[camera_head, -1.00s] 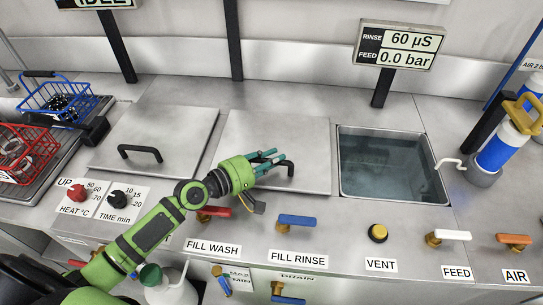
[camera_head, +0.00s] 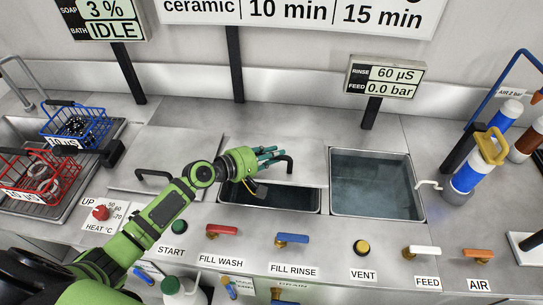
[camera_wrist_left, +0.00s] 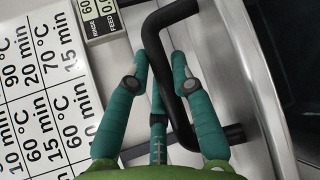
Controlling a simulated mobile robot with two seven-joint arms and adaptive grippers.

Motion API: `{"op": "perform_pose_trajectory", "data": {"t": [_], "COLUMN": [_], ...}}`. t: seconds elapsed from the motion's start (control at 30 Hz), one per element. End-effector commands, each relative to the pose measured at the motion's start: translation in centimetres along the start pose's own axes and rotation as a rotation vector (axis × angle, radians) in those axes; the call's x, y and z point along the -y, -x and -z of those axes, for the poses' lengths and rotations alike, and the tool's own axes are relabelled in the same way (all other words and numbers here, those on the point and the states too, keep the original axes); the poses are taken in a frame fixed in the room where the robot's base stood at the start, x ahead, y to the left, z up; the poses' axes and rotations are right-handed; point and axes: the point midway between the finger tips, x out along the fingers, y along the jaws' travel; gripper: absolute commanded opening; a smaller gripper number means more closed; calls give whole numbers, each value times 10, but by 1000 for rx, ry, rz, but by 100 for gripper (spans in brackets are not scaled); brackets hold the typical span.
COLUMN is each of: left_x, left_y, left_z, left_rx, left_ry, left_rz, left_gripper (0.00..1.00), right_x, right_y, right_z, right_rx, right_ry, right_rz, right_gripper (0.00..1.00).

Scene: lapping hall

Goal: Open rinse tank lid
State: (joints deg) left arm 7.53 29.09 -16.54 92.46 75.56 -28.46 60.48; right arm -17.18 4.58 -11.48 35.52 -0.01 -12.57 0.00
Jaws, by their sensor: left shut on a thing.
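The rinse tank lid (camera_head: 308,173) is a flat grey metal plate in the middle of the counter in the head view. Its front edge stands away from the tank's front rim, leaving a dark opening (camera_head: 270,199); I cannot tell if the lid is tilted up or slid back. Its black bar handle (camera_head: 289,163) also shows large in the left wrist view (camera_wrist_left: 172,14). My left gripper (camera_head: 274,157), with teal fingers, is shut on this handle; the fingers flank the bar in the wrist view (camera_wrist_left: 160,65). My right gripper is not in view.
Another lid (camera_head: 178,150) lies closed at left. An open water-filled tank (camera_head: 376,185) is at right. Red (camera_head: 36,175) and blue (camera_head: 78,124) baskets stand left, blue-white bottles right.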

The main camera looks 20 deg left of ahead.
Motion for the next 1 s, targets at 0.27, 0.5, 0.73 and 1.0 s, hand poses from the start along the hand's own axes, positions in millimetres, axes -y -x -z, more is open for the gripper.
{"op": "perform_pose_trajectory", "data": {"t": [0.27, 0.5, 0.73, 1.0], "left_x": [-54, -65, -66, -66], "left_y": [-4, -10, -11, -11], "left_z": [6, 11, 13, 13], "left_rx": [-4, -4, -3, -3], "left_ry": [98, 148, 159, 159], "left_rz": [93, 143, 155, 155], "left_gripper": [0, 0, 0, 0], "right_x": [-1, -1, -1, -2], "right_y": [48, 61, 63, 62], "right_z": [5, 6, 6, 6], "right_rx": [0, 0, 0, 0], "right_ry": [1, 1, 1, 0], "right_rz": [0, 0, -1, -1], "right_gripper": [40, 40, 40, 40]}}
